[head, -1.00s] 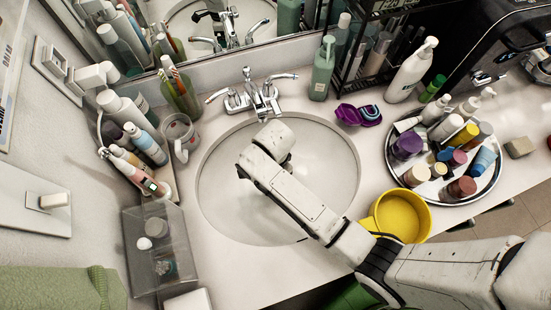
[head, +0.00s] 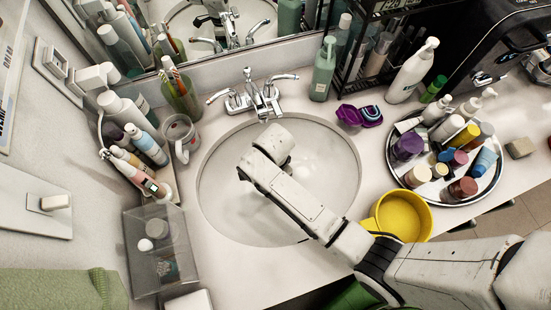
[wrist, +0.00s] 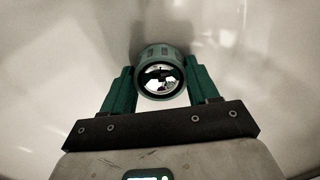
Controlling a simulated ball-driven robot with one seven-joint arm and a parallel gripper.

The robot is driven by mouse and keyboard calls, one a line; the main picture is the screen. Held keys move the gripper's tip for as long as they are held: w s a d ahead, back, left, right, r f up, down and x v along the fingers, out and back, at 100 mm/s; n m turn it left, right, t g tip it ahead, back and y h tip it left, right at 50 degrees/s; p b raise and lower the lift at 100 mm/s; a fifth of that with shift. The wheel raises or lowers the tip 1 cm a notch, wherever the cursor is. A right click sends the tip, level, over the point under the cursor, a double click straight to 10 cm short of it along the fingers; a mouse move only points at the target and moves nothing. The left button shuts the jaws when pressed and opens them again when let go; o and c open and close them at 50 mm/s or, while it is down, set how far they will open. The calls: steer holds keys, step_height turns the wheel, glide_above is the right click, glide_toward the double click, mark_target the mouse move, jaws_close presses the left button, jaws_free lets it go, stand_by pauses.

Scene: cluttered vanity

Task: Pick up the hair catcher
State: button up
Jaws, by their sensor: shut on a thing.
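The hair catcher (wrist: 160,58) is a small round grey-green piece with a shiny, mirror-like centre in the wrist view. My gripper (wrist: 160,75) is shut on it, with one green finger against each side. The white sink basin (wrist: 60,60) fills the background behind it. In the head view my arm reaches over the sink basin (head: 225,180). My fingers and the hair catcher are hidden there by the wrist. I cannot tell how far the hair catcher is from the basin surface.
The faucet (head: 258,98) stands behind the sink. A grey mug (head: 180,135) and toothbrush cup (head: 180,98) are on the left. A purple case (head: 350,116), a yellow bowl (head: 402,215) and a round tray (head: 462,200) of bottles are on the right.

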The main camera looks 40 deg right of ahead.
steer(key=shift+c, duration=0.7)
steer(key=shift+r, duration=0.1)
